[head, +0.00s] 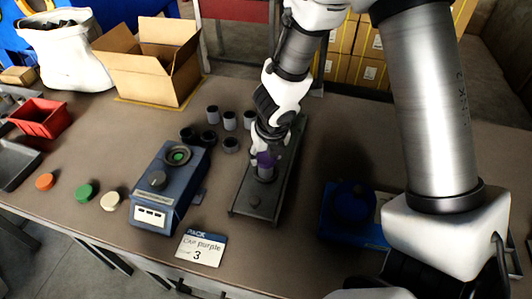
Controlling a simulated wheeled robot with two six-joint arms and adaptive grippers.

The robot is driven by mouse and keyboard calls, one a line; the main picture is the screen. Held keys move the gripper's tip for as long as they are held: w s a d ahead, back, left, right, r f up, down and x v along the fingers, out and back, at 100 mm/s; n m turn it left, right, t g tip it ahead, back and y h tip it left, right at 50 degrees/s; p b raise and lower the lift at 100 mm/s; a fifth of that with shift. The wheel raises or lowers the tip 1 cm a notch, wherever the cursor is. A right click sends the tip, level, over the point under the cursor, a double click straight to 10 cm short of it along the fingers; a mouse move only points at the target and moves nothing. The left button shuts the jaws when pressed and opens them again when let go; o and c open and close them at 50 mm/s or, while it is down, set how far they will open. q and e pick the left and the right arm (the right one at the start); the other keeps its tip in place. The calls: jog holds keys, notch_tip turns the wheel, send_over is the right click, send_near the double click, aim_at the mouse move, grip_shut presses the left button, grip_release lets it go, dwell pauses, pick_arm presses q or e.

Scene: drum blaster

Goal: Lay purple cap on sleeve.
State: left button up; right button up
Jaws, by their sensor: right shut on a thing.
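The purple cap (265,158) is between the fingers of my right gripper (262,148), which is shut on it and points down. A grey sleeve (265,173) stands upright on a long dark fixture (248,200), directly under the cap. Cap and sleeve look touching or nearly so; I cannot tell whether the cap rests on it. The gripper hides part of the cap and the far side of the sleeve. My left gripper is not in view. A card (201,248) in front reads "PACK", "CAP purple" and "3".
A blue device (165,190) with a dark knob stands left of the fixture. Several grey sleeves (229,120) stand behind. Orange (45,181), green (84,192) and cream (110,200) caps lie at the left. A blue object (350,205) stands right; a cardboard box (150,70) stands behind.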

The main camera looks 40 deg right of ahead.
jog(key=shift+f+b, duration=0.35)
dwell(0.5)
jog(key=o, duration=1.2)
jog(key=shift+r, duration=0.15)
notch_tip(320, 180, up, 6)
jog(key=p, duration=0.6)
